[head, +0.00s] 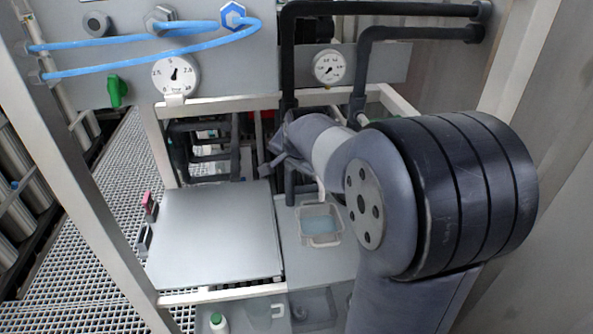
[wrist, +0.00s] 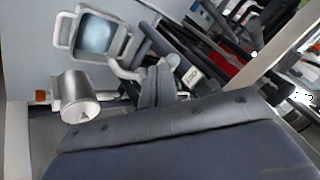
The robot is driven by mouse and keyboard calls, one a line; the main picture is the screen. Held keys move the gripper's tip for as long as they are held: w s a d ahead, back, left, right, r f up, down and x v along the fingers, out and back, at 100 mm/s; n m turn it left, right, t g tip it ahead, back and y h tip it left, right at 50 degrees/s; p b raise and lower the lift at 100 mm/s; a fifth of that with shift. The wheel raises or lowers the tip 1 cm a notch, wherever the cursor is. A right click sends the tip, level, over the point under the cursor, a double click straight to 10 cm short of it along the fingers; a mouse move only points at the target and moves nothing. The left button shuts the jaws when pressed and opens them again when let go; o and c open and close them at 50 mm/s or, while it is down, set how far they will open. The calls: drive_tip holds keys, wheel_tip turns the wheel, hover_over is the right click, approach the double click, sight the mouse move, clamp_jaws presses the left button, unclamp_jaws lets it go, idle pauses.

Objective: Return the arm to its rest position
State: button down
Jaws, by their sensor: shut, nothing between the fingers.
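My arm reaches from the right of the head view, bent at a large dark joint, toward the back of the frame. My gripper (head: 275,160) is at its far end, left of the pale band on the arm and above the bench, partly blended with dark parts behind it. In the wrist view, the grey fingers of my gripper (wrist: 158,85) are together with nothing seen between them. A padded grey part of my arm fills the bottom of that view.
A tray (head: 304,226) of bluish liquid stands below my arm, also in the wrist view (wrist: 66,36). A bare metal plate (head: 212,232) lies left. Black pipes (head: 288,60), gauges (head: 175,75) and frame posts (head: 90,160) surround the arm. A metal cylinder (wrist: 77,95) shows in the wrist view.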

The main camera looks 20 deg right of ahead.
drive_tip(key=shift+s+a+r, duration=0.2)
drive_tip(key=shift+r, duration=0.2)
drive_tip(key=shift+s+a+r, duration=0.2)
drive_tip(key=shift+r, duration=0.2)
drive_tip(key=shift+f, duration=0.1)
